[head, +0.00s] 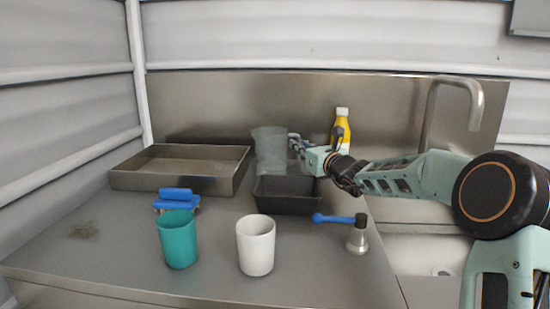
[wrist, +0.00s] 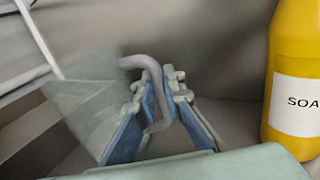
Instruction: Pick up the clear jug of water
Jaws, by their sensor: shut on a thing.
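The clear jug (head: 270,150) stands near the back of the steel counter, behind a black tray. In the wrist view the jug's see-through body (wrist: 90,105) is at the left, blurred, with its grey handle (wrist: 158,118) between the fingers. My gripper (head: 299,146) reaches in from the right at the jug's handle side. In the wrist view my gripper (wrist: 160,95) is shut on the handle, with blue pads on both sides of it. The water in the jug is hard to make out. The jug's base is hidden behind the black tray in the head view.
The black tray (head: 288,204) is in front of the jug. A yellow soap bottle (head: 341,130) stands close behind my gripper. A steel pan (head: 190,184), blue-handled brush (head: 176,200), teal cup (head: 178,240), white cup (head: 256,246) and blue-handled tool (head: 357,236) are around. A faucet (head: 475,105) rises at right.

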